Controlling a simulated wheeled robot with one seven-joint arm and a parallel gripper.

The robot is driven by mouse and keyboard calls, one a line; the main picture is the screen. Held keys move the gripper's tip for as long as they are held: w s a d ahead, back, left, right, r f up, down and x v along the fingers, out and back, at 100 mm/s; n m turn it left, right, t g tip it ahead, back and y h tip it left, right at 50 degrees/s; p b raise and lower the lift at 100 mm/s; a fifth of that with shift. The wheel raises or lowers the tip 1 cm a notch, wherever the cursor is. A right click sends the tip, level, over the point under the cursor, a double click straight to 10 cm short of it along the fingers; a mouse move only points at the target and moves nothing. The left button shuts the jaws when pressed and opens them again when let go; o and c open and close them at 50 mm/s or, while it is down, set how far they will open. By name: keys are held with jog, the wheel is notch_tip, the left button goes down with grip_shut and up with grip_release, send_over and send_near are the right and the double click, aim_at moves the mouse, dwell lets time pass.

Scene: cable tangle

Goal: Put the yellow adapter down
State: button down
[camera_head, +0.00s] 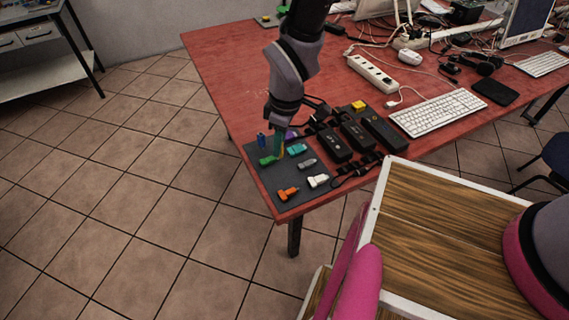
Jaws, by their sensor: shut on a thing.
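My gripper (278,146) points down over the dark grey mat (262,178) at the table's near left corner. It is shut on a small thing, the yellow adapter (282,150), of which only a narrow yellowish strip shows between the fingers. The rest of it is hidden, and I cannot tell whether it touches the mat. A green adapter (268,160) and a teal adapter (297,149) lie close on either side.
A blue piece (261,140), a grey adapter (307,164), a white adapter (318,181) and an orange adapter (288,194) are on the mat. Black power bricks (356,136), a yellow block (358,105) and cables lie right. The mat's front left is bare.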

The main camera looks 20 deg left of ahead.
notch_tip(320, 180, down, 8)
dwell(0.4)
jog(key=shift+f, duration=0.1)
jog(key=c, duration=0.8)
grip_release()
jog(key=r, duration=0.4)
jog(key=d+r, duration=0.1)
jog(key=r, duration=0.7)
jog(key=shift+w+d+r, duration=0.1)
jog(key=shift+w+d, duration=0.05)
jog(key=shift+d, duration=0.1)
